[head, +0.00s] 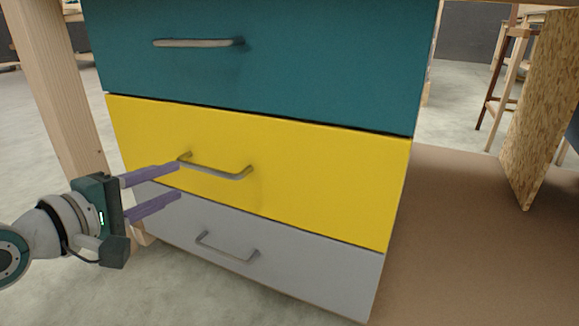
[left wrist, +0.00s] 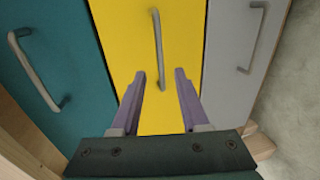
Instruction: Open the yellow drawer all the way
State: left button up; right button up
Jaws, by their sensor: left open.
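The yellow drawer (head: 300,180) is the middle one of three stacked fronts, and its front looks flush with the others. Its metal bar handle (head: 215,170) sits across the drawer front. My left gripper (head: 180,181) is open and empty, with purple fingers, just left of and slightly below the handle in the head view. In the left wrist view the yellow drawer (left wrist: 183,35) fills the middle. The handle (left wrist: 158,50) there lies ahead of the fingertips (left wrist: 160,74), between their lines and not gripped. My right gripper is not in view.
A teal drawer (head: 340,60) with a handle is above, and a grey drawer (head: 310,258) with a handle is below. A wooden leg (head: 60,90) stands at the left. A chipboard panel (head: 540,110) and a wooden stool (head: 497,90) are at the right. Floor is clear in front.

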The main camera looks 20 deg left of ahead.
aim_at(203, 170)
pick_arm(q)
jog(key=b+x, duration=0.3)
jog(key=x, duration=0.1)
jog(key=b+x, duration=0.3)
jog(key=x, duration=0.2)
jog(key=shift+d, duration=0.2)
grip_shut()
dwell(1.1)
